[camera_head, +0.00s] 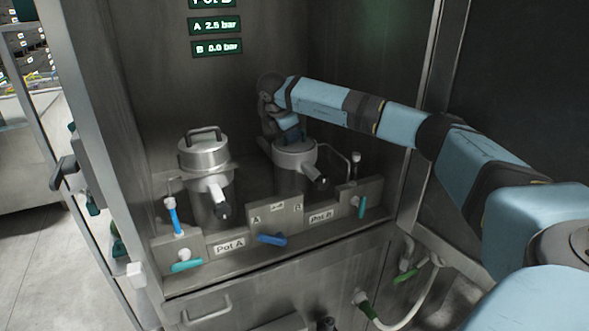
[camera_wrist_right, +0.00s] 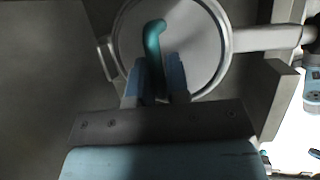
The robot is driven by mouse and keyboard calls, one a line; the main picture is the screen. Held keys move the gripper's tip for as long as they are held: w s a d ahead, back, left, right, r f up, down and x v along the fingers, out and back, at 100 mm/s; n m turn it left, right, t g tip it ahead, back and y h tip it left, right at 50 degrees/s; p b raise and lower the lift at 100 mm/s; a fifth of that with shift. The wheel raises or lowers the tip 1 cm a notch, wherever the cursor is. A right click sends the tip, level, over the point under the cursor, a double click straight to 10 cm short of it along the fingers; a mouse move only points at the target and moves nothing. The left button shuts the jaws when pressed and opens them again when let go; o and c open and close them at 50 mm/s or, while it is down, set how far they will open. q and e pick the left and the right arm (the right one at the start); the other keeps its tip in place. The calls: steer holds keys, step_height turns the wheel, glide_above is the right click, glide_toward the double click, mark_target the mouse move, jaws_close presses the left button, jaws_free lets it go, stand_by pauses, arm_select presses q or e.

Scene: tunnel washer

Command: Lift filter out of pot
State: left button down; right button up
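The filter's teal handle (camera_wrist_right: 154,42) shows in the right wrist view, above the round grey top (camera_wrist_right: 205,45) inside Pot B. In the head view, Pot B (camera_head: 291,180) stands on the right without a raised lid, and a bit of the teal handle (camera_head: 291,136) shows over its rim. My right gripper (camera_head: 283,125) is above Pot B, pointing down. In the wrist view its two light-blue fingers (camera_wrist_right: 156,75) stand close on either side of the handle and appear shut on it. The filter's body is hidden in the pot. My left gripper is out of view.
Pot A (camera_head: 208,185) stands left with its lid (camera_head: 204,152) on. A low metal front panel (camera_head: 285,217) with labels and teal and blue valve levers runs before both pots. Cabinet walls close in the back and sides. A sign reads A 2.5 bar, B 0.0 bar (camera_head: 217,47).

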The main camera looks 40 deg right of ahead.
jaws_close()
stand_by(0.4)
stand_by(0.9)
steer(key=shift+r, duration=0.15)
